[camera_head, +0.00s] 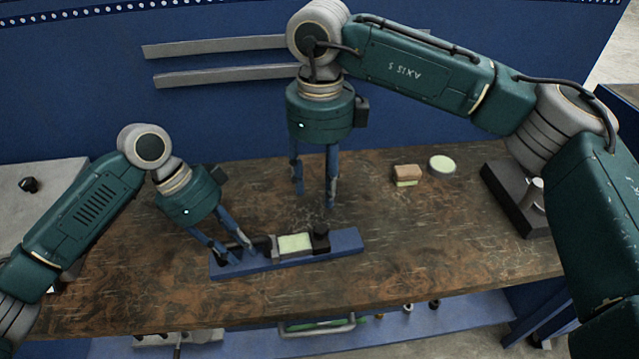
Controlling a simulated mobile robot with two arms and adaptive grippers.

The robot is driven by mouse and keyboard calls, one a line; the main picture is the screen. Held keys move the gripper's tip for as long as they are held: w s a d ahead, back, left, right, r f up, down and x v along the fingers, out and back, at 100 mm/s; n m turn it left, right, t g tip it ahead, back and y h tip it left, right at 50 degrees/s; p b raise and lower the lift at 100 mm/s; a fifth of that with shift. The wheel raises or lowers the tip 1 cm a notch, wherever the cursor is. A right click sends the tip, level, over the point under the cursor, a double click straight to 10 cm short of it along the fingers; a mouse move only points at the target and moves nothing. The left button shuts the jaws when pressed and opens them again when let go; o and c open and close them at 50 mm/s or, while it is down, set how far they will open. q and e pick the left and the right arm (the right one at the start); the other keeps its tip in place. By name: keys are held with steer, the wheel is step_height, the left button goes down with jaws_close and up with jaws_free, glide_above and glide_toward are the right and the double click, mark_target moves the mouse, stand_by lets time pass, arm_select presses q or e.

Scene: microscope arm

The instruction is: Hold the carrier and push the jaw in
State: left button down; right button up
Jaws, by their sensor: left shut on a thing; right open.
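The carrier (345,242) is a long blue bar lying on the brown worktop. A pale green block (295,243) sits on its middle, with a dark jaw block (321,238) to the right of it. Another dark piece (264,246) stands to the left of the green block. My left gripper (239,253) reaches down onto the carrier's left part and is shut on it; its fingertips partly hide that end. My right gripper (315,197) is open and empty, fingers pointing down, behind the carrier and apart from it.
A brown block with a green lower part (407,174) and a round pale-topped disc (442,165) stand at the back right. A dark stand (518,202) is at the right edge. The worktop (420,245) right of the carrier is clear.

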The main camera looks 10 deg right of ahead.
arm_select(q)
steer(key=shift+r, duration=0.15)
steer(key=c, duration=1.3)
jaws_free()
